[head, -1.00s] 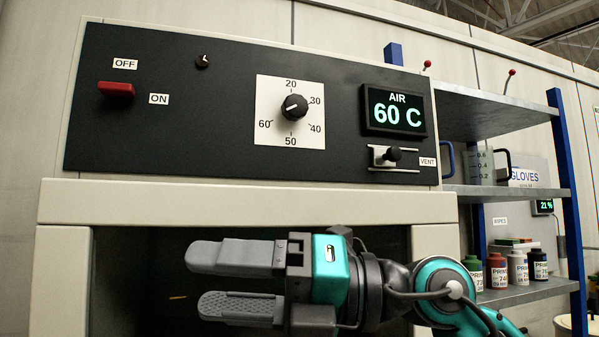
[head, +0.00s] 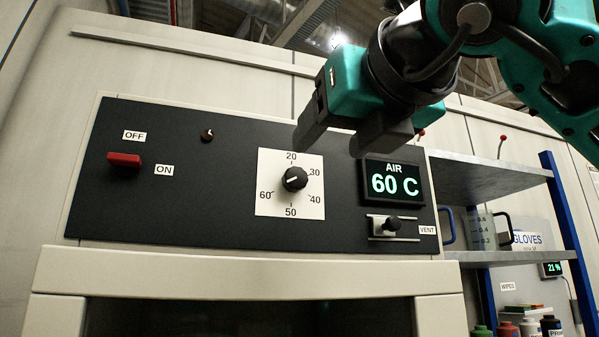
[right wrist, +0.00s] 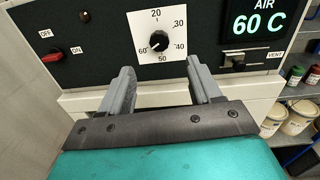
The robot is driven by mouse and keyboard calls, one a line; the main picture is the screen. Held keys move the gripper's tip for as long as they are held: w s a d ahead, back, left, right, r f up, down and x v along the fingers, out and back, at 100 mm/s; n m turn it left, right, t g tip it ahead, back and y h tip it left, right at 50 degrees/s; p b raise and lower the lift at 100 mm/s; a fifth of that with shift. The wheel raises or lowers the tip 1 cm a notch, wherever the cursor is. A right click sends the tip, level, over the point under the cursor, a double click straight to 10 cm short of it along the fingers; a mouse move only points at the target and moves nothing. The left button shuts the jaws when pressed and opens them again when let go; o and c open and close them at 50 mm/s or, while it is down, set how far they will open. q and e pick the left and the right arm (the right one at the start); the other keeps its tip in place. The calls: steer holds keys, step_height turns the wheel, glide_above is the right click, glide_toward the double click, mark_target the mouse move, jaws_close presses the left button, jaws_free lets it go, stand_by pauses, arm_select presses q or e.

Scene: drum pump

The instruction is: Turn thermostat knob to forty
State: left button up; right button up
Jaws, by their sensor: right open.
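The thermostat knob (head: 295,178) is black and round, on a white dial plate (head: 266,206) marked 20 to 60. Its white pointer line aims lower left, toward 60. It also shows in the right wrist view (right wrist: 159,41), pointing near 60. My right gripper (head: 339,143) is open and empty, above and right of the knob in the head view, its fingers pointing down-left toward the panel. In the right wrist view the fingers (right wrist: 160,72) are spread apart, with the knob visible beyond the gap and not touched. My left gripper is not in view.
The black panel (head: 230,235) also carries a red OFF/ON switch (head: 124,159), a small lamp (head: 207,135), an AIR display (head: 394,183) reading 60 C, and a vent slider (head: 392,224). A shelf (head: 490,184) with bottles stands at right. The space before the dial is clear.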

mark_target(297, 176)
steer(key=p+x, duration=0.2)
steer(key=x, duration=0.9)
steer(key=shift+w+a+f, duration=0.1)
steer(key=shift+w+f, duration=0.05)
steer(key=shift+w, duration=0.2)
steer(key=c, duration=1)
